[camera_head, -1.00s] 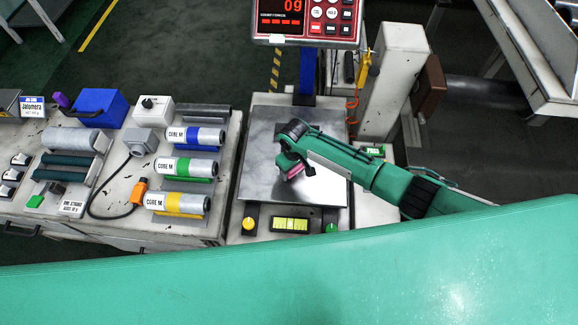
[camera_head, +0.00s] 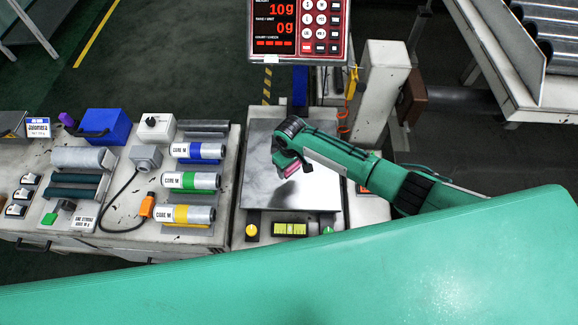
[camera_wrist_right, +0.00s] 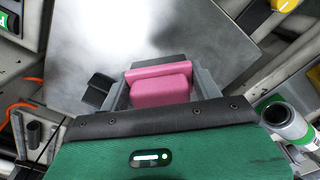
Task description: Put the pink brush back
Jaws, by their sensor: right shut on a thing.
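My right gripper (camera_head: 285,163) is over the metal scale plate (camera_head: 258,185) and is shut on the pink brush (camera_head: 292,170). In the right wrist view the pink brush (camera_wrist_right: 160,87) sits between the two grey fingers (camera_wrist_right: 158,92), its pink block facing the camera. Most of its underside is hidden. I cannot tell whether the brush touches the plate or hangs just above it. My left gripper is not in view.
The bench at left holds three labelled rolls (camera_head: 190,181), a grey switch box (camera_head: 145,158), a blue box (camera_head: 104,126) and a purple object (camera_head: 67,119). A red display (camera_head: 298,28) stands behind the plate. A white post (camera_head: 385,90) rises beyond the arm.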

